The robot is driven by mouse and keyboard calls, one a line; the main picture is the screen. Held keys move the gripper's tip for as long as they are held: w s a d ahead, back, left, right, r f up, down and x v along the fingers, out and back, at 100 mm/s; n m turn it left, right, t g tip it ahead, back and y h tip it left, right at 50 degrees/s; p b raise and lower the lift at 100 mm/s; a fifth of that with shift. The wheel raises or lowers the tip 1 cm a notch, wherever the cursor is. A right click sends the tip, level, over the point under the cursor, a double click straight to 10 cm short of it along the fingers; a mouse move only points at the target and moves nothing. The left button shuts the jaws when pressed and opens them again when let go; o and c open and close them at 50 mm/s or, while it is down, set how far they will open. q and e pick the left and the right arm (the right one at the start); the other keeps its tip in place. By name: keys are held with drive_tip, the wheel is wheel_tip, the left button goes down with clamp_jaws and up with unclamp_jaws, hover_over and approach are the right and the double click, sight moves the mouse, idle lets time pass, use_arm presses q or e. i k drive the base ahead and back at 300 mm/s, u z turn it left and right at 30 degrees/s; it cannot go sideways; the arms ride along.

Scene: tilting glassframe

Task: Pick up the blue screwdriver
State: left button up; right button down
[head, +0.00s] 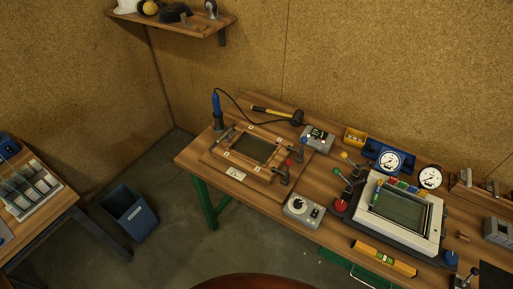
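The blue screwdriver (215,103) stands upright at the back left of the workbench (193,157). Its blue handle points up and its lower end sits in a dark holder (218,121). A black cord arcs from its top to the right across the bench. Just in front of it is a wooden fixture board (214,160) with a framed dark glass panel (255,150) and small clamps. Neither of my grippers is in view.
Grey control boxes (302,208), a yellow level (383,258) and a light-framed device (400,212) stand further right. A blue bin (129,212) is on the floor at left. A brown rounded surface (265,282) shows at bottom.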

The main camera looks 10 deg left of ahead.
sight(217, 113)
drive_tip(key=z, duration=0.9)
drive_tip(key=i, duration=0.3)
drive_tip(key=u, duration=1.75)
